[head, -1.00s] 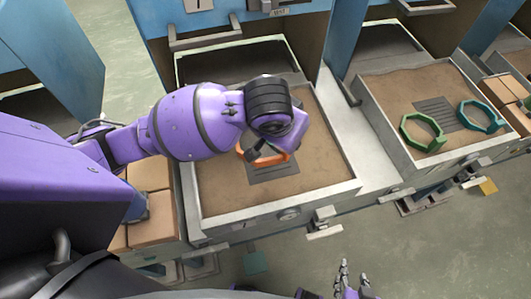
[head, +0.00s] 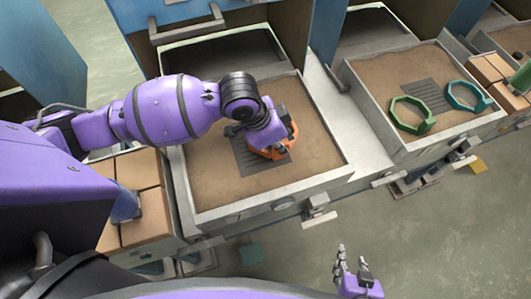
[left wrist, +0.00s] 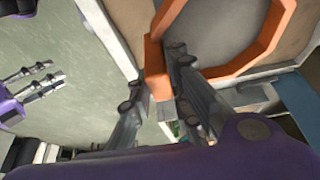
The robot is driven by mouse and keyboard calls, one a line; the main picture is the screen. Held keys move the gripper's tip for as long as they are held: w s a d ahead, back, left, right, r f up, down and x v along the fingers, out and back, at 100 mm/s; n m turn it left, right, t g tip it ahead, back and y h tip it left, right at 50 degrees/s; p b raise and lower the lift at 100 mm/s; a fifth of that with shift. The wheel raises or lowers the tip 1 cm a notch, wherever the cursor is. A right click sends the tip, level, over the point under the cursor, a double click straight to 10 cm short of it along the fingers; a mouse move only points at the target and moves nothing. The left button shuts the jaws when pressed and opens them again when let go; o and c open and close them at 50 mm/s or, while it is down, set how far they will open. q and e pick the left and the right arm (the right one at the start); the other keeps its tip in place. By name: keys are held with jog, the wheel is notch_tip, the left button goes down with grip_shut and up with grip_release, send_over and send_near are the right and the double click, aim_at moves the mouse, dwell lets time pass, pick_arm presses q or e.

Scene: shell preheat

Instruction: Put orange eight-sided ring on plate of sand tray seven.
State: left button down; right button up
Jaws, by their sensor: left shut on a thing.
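My left gripper (left wrist: 160,100) is shut on the side of the orange eight-sided ring (left wrist: 275,42). In the head view the ring (head: 291,133) is over the near sand tray (head: 325,176), at the right side of its dark grey slotted plate (head: 250,164). My left wrist and gripper hide part of the ring and plate. I cannot tell whether the ring touches the sand or plate. The tray's number is too small to read. My right gripper (head: 352,262) is open and empty, low in front of the drawers.
A second sand tray to the right holds a green ring (head: 396,124) and a teal ring (head: 487,105) beside its own plate. Brown boxes (head: 140,170) stand left of the near tray. Cabinet doors stand open behind.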

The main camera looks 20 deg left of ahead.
pick_arm(q)
jog(key=shift+w+a+f, duration=0.1)
jog(key=shift+a+f, duration=0.55)
jog(key=shift+f, duration=0.7)
jog(key=shift+s+a+f, duration=0.1)
jog(key=shift+a+f, duration=0.55)
jog(key=shift+f, duration=0.7)
jog(key=shift+w+a+f, duration=0.1)
jog(key=shift+a+f, duration=0.55)
jog(key=shift+f, duration=0.7)
jog(key=shift+f, duration=0.1)
jog(key=c, duration=1.6)
grip_release()
jog(key=shift+f, duration=0.1)
jog(key=shift+c, duration=0.2)
jog(key=shift+r, duration=0.2)
jog(key=v, duration=1.2)
jog(key=shift+p, duration=0.3)
